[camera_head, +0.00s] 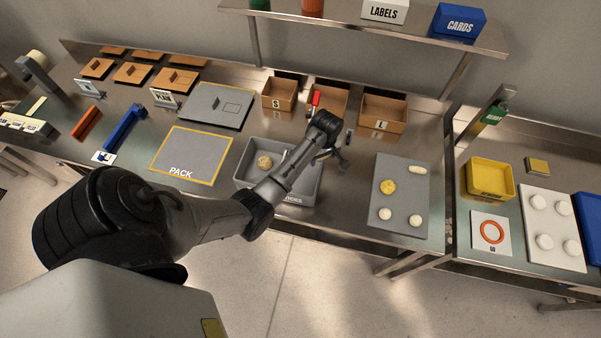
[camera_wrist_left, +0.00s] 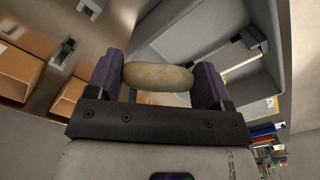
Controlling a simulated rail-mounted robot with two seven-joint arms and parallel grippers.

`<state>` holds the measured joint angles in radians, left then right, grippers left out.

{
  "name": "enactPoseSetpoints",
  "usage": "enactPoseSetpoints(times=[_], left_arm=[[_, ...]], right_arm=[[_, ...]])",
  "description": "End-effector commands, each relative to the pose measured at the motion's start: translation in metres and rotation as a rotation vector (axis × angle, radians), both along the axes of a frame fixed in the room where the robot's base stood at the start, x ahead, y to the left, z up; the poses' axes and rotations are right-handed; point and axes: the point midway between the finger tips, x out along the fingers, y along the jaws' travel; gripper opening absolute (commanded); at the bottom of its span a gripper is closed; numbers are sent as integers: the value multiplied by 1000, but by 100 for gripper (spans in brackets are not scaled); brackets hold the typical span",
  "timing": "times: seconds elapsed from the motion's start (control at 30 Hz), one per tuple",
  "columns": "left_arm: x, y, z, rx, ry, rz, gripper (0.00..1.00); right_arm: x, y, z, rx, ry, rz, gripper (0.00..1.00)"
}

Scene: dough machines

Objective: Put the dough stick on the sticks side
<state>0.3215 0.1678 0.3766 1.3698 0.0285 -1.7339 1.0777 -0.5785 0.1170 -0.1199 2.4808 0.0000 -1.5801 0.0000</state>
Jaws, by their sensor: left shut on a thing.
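My left gripper (camera_head: 330,158) is over the right part of the grey bin. In the left wrist view its jaws (camera_wrist_left: 160,82) are shut on a pale, oblong dough stick (camera_wrist_left: 157,77), held crosswise between the purple pads. The head view does not clearly show this stick, as the arm covers it. The grey bin (camera_head: 242,180) has a divider and a front label partly hidden by my arm. A tan round dough piece (camera_head: 264,162) lies in its left part. In the left wrist view the bin's wall (camera_wrist_left: 247,90) shows behind the jaws. My right gripper is not in view.
A grey board (camera_head: 405,208) at right holds another pale stick (camera_head: 419,169), a yellow round (camera_head: 388,186) and pale balls. Cardboard boxes (camera_head: 382,113) marked with letters stand behind the bin. A grey PACK mat (camera_head: 193,155) lies left. A shelf (camera_head: 350,25) hangs above the back.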

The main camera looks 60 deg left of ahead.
Motion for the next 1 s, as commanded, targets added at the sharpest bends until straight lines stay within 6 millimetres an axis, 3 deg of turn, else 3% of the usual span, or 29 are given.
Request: enactPoseSetpoints(times=[0.03, 0.1, 0.3, 0.6, 0.83, 1.0], left_arm=[[-17, 5, -3, -5, 3, 32, 51], [-34, 11, -13, -3, 1, 65, 51], [-63, 21, -32, -2, -2, 118, 51], [-69, 22, -80, -1, -2, 128, 51], [-69, 22, -96, -2, -4, 127, 51], [-69, 23, -118, -2, -3, 127, 51]], right_arm=[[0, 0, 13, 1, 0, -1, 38], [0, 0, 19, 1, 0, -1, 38], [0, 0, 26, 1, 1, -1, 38], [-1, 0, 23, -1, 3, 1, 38], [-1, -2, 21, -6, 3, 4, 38], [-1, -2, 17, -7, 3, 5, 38]])
